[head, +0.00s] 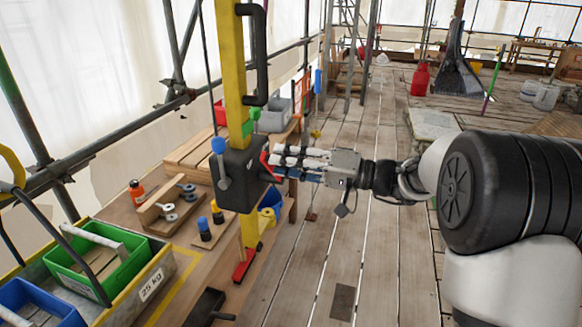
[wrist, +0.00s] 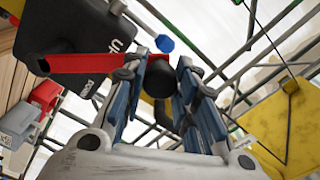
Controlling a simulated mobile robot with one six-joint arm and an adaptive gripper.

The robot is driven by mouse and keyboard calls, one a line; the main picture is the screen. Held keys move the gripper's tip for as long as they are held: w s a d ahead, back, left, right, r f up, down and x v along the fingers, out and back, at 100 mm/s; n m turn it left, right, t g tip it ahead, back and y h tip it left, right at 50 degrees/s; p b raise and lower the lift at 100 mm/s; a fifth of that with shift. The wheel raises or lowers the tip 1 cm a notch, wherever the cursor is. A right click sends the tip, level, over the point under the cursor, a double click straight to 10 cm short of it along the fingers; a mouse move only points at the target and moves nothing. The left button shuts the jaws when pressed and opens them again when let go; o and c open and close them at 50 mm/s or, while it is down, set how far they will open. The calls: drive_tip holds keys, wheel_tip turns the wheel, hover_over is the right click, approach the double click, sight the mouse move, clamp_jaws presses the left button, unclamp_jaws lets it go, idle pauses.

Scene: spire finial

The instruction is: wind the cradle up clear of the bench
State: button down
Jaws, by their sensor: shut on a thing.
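A black winch box (head: 240,175) is mounted on a yellow post (head: 233,70) and carries a blue-knobbed lever (head: 219,147). Its red crank arm (head: 266,165) also shows in the wrist view (wrist: 95,64), ending in a black grip (wrist: 159,80). My gripper (head: 286,165) is shut on that black grip, with its blue-grey fingers on either side. The likely cradle is a tray (head: 150,268) marked 25 kg at lower left, holding a green bin (head: 113,263) and a blue bin (head: 38,302). It appears to be at the bench (head: 190,262); I cannot tell any gap below it.
An orange bottle (head: 137,192), wooden blocks and small metal parts lie on the bench. Scaffold poles stand behind. A red cylinder (head: 420,79) is at the back. The plank floor (head: 345,255) beside the bench is largely clear.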

drive_tip(key=s+a+f+n, duration=0.1)
drive_tip(key=s+f+n, duration=0.3)
drive_tip(key=f+n, duration=0.4)
drive_tip(key=shift+s+a+f, duration=0.3)
drive_tip(key=shift+a+f, duration=0.05)
drive_tip(key=shift+f, duration=1.2)
drive_tip(key=shift+n, duration=0.3)
drive_tip(key=c, duration=1.3)
unclamp_jaws()
drive_tip(key=shift+r, duration=0.1)
